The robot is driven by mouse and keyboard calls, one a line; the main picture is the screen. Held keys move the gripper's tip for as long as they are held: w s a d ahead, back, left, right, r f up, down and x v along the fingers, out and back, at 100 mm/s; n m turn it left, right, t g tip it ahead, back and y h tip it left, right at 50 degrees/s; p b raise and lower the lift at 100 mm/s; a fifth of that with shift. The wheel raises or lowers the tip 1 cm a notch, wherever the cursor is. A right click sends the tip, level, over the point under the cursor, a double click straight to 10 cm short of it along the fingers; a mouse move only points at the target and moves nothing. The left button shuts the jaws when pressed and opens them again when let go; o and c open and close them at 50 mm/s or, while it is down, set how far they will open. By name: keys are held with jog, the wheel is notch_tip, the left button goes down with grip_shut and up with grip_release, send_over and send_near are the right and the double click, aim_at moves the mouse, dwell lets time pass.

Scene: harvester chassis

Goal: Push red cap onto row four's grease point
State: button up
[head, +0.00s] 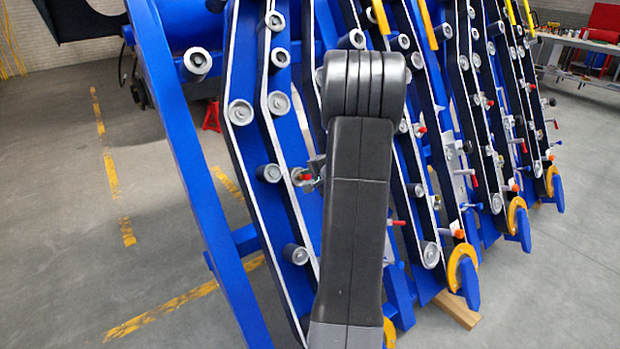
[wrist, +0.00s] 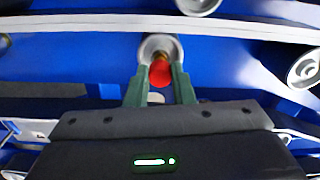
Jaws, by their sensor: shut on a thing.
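In the wrist view, the red cap (wrist: 160,73) sits between the two green fingertips of my gripper (wrist: 159,80), which is shut on it. Right beyond the cap is a grease point (wrist: 173,47), a small brass-coloured tip in front of a round grey base (wrist: 147,46) on a blue panel. The cap overlaps the brass tip in this view; I cannot tell whether it touches it or is seated on it. Which row this is cannot be read.
Slanted blue row units (head: 225,160) with grey rollers (head: 240,112) stand side by side. Red-tipped levers (head: 398,222) and yellow rings (head: 463,262) stick out between them. A white-edged rail (wrist: 80,22) crosses above the grease point. The floor (head: 60,200) at left is open.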

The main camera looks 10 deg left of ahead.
jog(key=shift+w+a+f, duration=0.1)
jog(key=shift+b+x, duration=0.55)
jog(key=shift+x, duration=0.35)
jog(key=shift+b+v, duration=0.35)
jog(key=shift+v, duration=1.8)
jog(key=shift+b+x, duration=0.55)
jog(key=shift+x, duration=0.45)
jog(key=shift+b, duration=0.95)
jog(key=shift+b+x, duration=0.35)
jog(key=shift+x, duration=0.8)
